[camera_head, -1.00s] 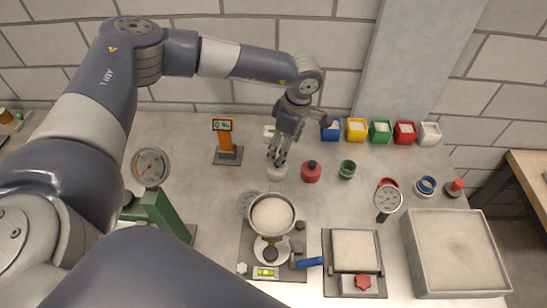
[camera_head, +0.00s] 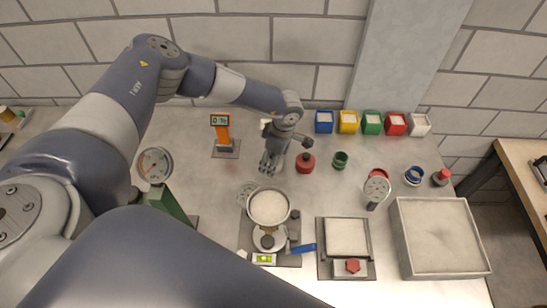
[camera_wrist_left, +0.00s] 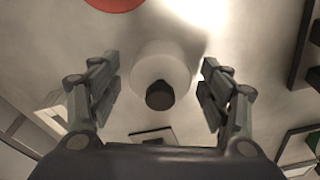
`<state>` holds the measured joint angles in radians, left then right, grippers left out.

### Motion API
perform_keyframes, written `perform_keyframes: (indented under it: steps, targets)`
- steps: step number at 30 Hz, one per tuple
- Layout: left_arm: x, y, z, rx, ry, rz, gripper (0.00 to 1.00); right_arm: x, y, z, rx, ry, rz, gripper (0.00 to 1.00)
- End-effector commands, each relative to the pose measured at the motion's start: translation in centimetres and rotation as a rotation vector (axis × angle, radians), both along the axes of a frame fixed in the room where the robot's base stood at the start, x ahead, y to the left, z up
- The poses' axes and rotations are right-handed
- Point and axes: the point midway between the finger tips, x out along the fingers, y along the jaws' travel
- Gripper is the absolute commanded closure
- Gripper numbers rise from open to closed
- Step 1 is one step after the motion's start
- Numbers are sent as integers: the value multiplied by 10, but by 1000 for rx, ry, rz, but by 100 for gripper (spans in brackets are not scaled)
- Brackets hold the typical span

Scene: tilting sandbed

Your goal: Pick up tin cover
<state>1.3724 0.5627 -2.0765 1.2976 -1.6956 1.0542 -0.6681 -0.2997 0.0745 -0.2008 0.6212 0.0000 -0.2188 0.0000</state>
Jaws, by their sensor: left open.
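A pale round cover with a dark knob (camera_wrist_left: 160,80) shows in the left wrist view, between and a little beyond my open fingers. I take it to be the tin cover. In the head view it is mostly hidden by my left gripper (camera_head: 271,163), which points down at the table behind the round pan. In the left wrist view the left gripper (camera_wrist_left: 160,85) is open with nothing between its pads. I cannot tell the exact height gap to the cover. My right gripper is not in view.
A red pot with a dark knob (camera_head: 306,163) stands close to the right of the gripper, with a green cup (camera_head: 340,160) beyond. An orange display stand (camera_head: 222,133) is to the left. A pan of pale grains (camera_head: 268,208) is in front. Coloured bins (camera_head: 348,122) line the back.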

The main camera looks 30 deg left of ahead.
Motion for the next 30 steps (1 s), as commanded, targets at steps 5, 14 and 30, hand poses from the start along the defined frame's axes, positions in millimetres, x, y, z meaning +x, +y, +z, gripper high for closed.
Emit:
perform_keyframes:
  steps: [5,14,30]
  targets:
    - [0,0,0,0,0,0,49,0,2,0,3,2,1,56]
    - [0,0,0,0,0,0,71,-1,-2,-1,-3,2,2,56]
    - [2,0,65,-4,-4,1,71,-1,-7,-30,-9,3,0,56]
